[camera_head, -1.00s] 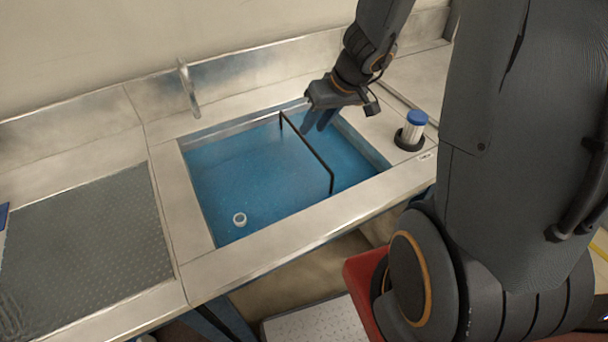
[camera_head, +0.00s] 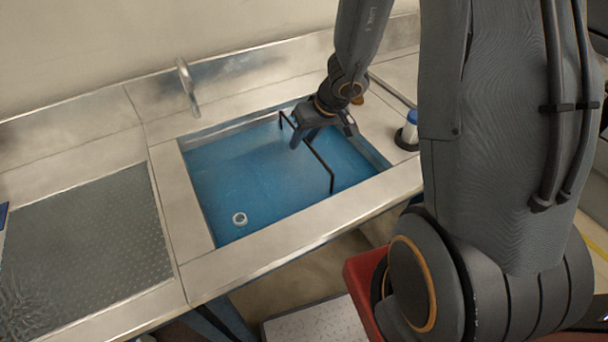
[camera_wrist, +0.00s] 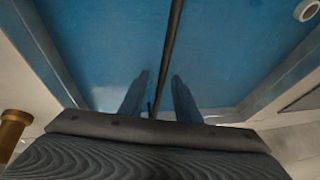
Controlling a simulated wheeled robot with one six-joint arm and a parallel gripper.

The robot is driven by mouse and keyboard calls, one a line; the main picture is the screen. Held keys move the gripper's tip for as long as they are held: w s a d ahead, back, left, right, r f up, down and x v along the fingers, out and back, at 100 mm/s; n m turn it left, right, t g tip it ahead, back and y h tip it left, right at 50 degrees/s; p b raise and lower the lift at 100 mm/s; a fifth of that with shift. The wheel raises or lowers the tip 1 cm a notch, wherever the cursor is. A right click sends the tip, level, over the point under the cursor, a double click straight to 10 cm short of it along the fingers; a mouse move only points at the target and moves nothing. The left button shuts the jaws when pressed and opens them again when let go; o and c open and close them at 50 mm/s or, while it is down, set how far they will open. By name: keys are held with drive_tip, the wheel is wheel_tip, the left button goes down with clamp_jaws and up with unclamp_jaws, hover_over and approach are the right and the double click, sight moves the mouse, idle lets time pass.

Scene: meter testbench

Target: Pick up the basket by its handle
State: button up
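The basket's handle (camera_head: 321,163) is a thin dark bar over the blue sink, bent down at its ends. I cannot make out the basket's body against the blue. My gripper (camera_head: 303,140) is over the handle's far part in the head view. In the wrist view the blue fingers of my gripper (camera_wrist: 159,80) are apart. The handle (camera_wrist: 174,40) runs lengthwise between them in the picture, and neither finger visibly touches it. I cannot tell how far the fingertips are above or beside the bar.
The sink's steel rim (camera_head: 280,245) surrounds the blue area. A tap (camera_head: 187,85) stands at the back left. A small white ring (camera_head: 240,218) is in the sink's near left. A blue-capped container (camera_head: 410,130) stands right of the sink, partly hidden by my arm.

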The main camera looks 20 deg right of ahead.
clamp_jaws()
idle(1.4)
